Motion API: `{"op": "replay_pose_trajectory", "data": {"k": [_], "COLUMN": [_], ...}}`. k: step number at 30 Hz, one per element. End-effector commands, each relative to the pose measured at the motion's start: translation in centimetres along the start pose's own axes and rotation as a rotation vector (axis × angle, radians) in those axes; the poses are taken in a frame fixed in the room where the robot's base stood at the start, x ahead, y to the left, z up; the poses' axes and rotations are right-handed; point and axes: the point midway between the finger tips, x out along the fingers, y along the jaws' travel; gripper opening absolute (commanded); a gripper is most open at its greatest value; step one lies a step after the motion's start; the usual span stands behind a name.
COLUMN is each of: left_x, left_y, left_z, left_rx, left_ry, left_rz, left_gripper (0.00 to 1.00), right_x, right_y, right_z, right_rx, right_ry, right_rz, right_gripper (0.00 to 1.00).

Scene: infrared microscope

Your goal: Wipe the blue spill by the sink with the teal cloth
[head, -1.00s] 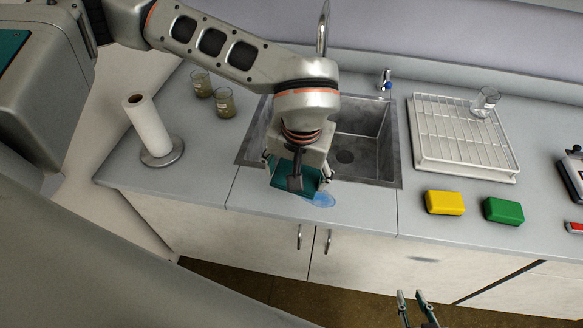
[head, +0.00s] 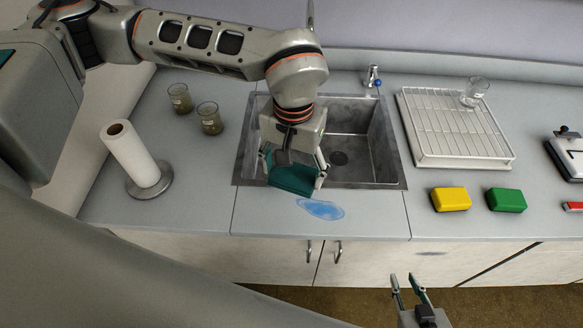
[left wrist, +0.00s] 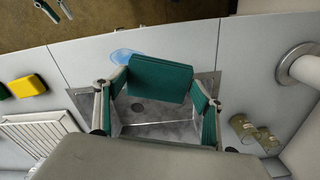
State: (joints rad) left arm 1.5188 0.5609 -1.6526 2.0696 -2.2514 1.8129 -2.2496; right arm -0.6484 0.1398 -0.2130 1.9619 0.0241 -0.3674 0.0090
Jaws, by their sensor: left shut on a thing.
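The blue spill (head: 322,209) lies on the grey counter in front of the sink (head: 360,150), and it also shows in the left wrist view (left wrist: 124,55). My left gripper (head: 292,178) is shut on the teal cloth (head: 291,181), which hangs over the sink's front rim, just behind and left of the spill. In the left wrist view the cloth (left wrist: 160,80) spans between the two fingers and slightly overlaps the spill's edge. Its exact height over the counter cannot be told. My right gripper (head: 409,284) is open and empty, in front of the cabinets.
A paper towel roll (head: 132,155) and two beakers (head: 209,118) stand left of the sink. A white drying rack (head: 455,125) with a glass beaker (head: 475,91), a yellow sponge (head: 451,199) and a green sponge (head: 506,199) are at right. The counter around the spill is clear.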

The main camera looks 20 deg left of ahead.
Motion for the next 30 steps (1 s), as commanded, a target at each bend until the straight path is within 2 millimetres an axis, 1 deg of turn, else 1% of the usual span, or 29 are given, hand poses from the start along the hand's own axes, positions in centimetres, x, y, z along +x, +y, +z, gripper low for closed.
{"op": "replay_pose_trajectory", "data": {"k": [5,16,20,30], "left_x": [1.0,4.7,5.0,4.9], "left_y": [0.0,0.0,0.0,0.1], "left_z": [0.0,0.1,0.1,0.0], "left_rx": [0.000,0.000,0.000,-0.010], "left_ry": [-0.002,-0.004,-0.002,0.000], "left_rz": [0.001,0.000,0.000,0.000], "left_gripper": [0.54,0.54,0.54,0.54], "right_x": [0.3,1.3,1.3,1.3], "right_y": [-0.1,-0.6,-0.6,-0.6], "right_z": [0.7,3.1,3.4,3.3], "right_rx": [0.001,0.004,0.004,0.004], "right_ry": [-0.003,-0.020,-0.023,-0.022], "right_rz": [-0.001,-0.005,-0.006,-0.005], "right_gripper": [0.26,0.26,0.26,0.26]}}
